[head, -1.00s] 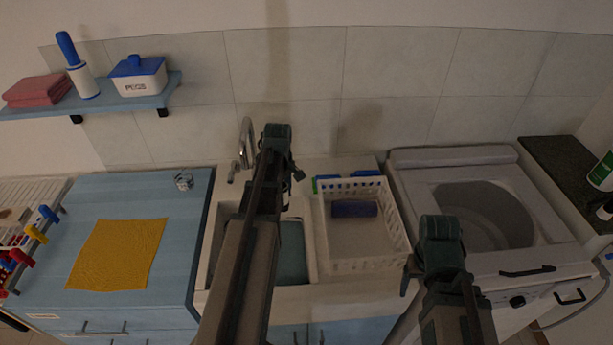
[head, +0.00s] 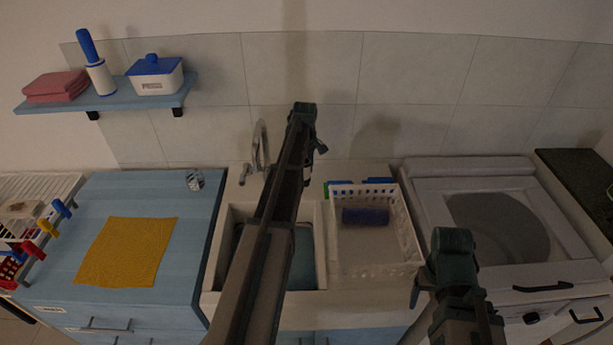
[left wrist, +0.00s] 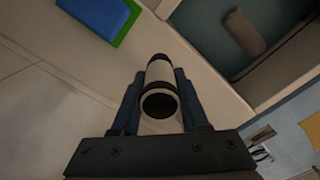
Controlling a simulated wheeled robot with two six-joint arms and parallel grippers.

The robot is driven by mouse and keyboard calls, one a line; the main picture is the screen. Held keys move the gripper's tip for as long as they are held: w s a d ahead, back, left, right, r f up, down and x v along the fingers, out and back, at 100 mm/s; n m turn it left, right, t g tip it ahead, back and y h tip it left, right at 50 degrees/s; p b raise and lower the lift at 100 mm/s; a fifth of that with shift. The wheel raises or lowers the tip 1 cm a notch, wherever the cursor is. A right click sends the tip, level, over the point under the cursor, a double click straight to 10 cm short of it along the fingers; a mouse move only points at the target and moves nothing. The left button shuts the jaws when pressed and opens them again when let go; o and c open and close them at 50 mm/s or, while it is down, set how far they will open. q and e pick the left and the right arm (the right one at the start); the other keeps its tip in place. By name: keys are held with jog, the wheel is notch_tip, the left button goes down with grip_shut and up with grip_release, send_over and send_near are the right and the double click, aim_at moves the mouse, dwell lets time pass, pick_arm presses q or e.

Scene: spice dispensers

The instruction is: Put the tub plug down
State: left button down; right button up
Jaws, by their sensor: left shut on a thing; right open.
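The tub plug (left wrist: 158,82), a pale cylinder with black bands and a round black end, is between the fingers of my left gripper (left wrist: 158,92) in the left wrist view. The fingers are shut on it. In the head view my left gripper (head: 318,146) is behind the sink (head: 308,276), right of the tap, over the back ledge; the plug cannot be made out there. The ledge (left wrist: 205,62) lies behind the plug in the left wrist view; the gap between them is unclear. My right gripper (head: 416,292) is open, low in front of the washing machine.
A white basket (head: 375,268) with a blue roll stands right of the sink. A blue-and-green sponge (left wrist: 97,14) lies near the back ledge. The tap (head: 258,150) stands close left of my left arm. A blue counter (head: 205,235) holds a yellow cloth (head: 128,252) and a small tin (head: 195,180).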

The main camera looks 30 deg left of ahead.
aim_at(306, 174)
pick_arm(q)
jog(key=shift+w+a, duration=0.1)
jog(key=shift+w, duration=0.35)
jog(key=f+b, duration=0.3)
jog(key=shift+w+a+f+b, duration=0.1)
jog(key=shift+w+f+b, duration=0.2)
jog(key=shift+f, duration=0.05)
jog(key=shift+f, duration=0.15)
jog(key=shift+c, duration=2.1)
grip_release()
notch_tip(306, 174, up, 12)
jog(key=p, duration=1.2)
jog(key=shift+r, duration=0.25)
